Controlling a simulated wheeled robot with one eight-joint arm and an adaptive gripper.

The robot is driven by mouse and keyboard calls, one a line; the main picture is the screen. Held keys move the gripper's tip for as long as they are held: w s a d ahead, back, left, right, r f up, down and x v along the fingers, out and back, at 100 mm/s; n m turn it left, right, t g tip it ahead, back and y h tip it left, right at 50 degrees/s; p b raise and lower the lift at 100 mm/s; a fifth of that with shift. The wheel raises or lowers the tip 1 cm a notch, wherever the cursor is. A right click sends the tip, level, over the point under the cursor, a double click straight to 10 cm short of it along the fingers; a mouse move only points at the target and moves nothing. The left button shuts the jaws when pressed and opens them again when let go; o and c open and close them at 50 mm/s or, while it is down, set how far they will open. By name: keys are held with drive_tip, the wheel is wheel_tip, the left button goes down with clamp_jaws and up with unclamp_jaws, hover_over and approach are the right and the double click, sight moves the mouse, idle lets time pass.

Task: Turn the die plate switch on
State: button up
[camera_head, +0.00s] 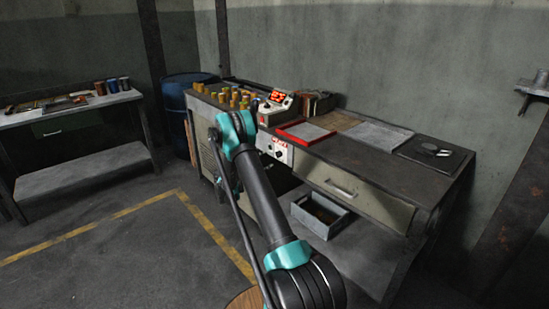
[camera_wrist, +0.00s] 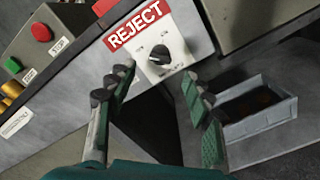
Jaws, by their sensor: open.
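A black rotary knob (camera_wrist: 160,55) sits on a white plate with small markings, just below a red REJECT label (camera_wrist: 137,22). I take it for the die plate switch, but its small lettering is too fine to read. Which way it points is unclear. The knob also shows on the bench front in the head view (camera_head: 279,152). My gripper (camera_wrist: 153,88) is open and empty in the wrist view. Its two fingers point towards the knob, which appears between and beyond the tips, apart from them.
A control box with a red button (camera_wrist: 41,32) and a green button (camera_wrist: 13,66) is on the left. A grey bin (camera_head: 320,214) stands under the bench drawer (camera_head: 340,190). A red-edged tray (camera_head: 304,133) lies on the bench top. Open floor lies left.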

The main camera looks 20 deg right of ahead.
sight(278, 154)
drive_tip(key=x, duration=0.6)
drive_tip(key=shift+d, duration=0.35)
drive_tip(key=shift+c, duration=0.6)
drive_tip(key=c, duration=1)
drive_tip(key=shift+c, duration=0.2)
drive_tip(key=shift+m, duration=8.9)
